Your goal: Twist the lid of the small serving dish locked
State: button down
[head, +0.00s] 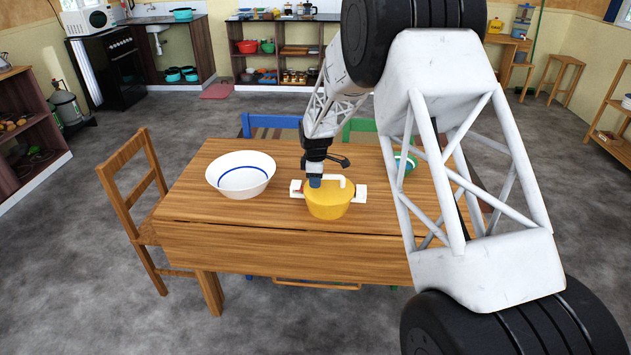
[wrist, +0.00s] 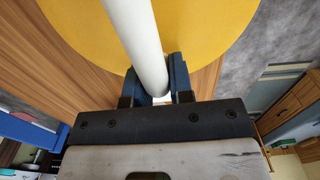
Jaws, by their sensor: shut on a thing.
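The small serving dish (head: 329,208) is yellow and stands upright on the wooden table, with white handles at its sides. Its yellow lid (wrist: 215,25) fills the top of the wrist view and appears to sit on the dish; whether it is locked I cannot tell. A white bar handle (wrist: 135,30) runs across the lid. My gripper (head: 315,181) is over the left part of the dish from above. In the wrist view its blue fingers (wrist: 160,75) are shut on the white bar, one on each side. The gripper hides part of the lid in the head view.
A white bowl with a blue ring (head: 241,176) stands left of the dish on the table (head: 280,245). A green bowl (head: 405,163) is partly hidden behind my arm at the right. A wooden chair (head: 130,190) stands at the table's left. The front strip of tabletop is clear.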

dwell(0.4)
jog(key=shift+w+m, duration=0.15)
jog(key=shift+m, duration=0.25)
jog(key=c, duration=0.9)
grip_release()
jog(key=shift+r, duration=0.1)
jog(key=shift+r, duration=3.8)
